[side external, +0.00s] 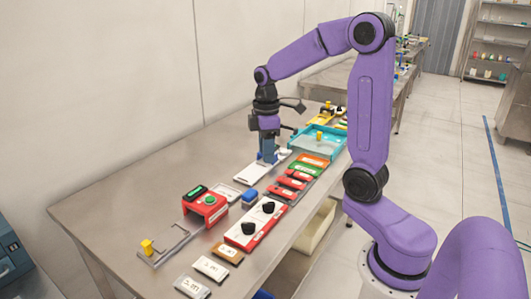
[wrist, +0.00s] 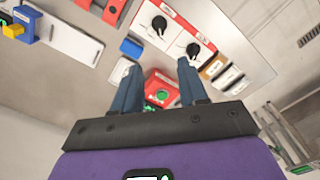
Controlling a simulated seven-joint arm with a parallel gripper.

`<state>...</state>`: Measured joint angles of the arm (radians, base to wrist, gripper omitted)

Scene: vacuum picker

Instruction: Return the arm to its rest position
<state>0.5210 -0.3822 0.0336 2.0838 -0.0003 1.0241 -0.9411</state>
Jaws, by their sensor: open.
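My gripper (side external: 268,157) hangs from my purple arm over the left part of the steel table, its blue fingers pointing down near a white flat plate (side external: 256,174). In the wrist view my gripper (wrist: 156,66) shows two blue fingers spread apart with nothing held between them. A red box with a green button (wrist: 161,88) shows between and beyond the fingers, and it also stands on the table in the side view (side external: 205,207). Whether the fingertips touch the plate is hard to tell in the side view.
A red-and-white panel with two black knobs (side external: 256,223) lies along the table's near edge. A small blue block (side external: 249,195) is beside it. A teal tray (side external: 323,137) stands farther back. Several red and orange labelled plates lie between. The table's left rear area is clear.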

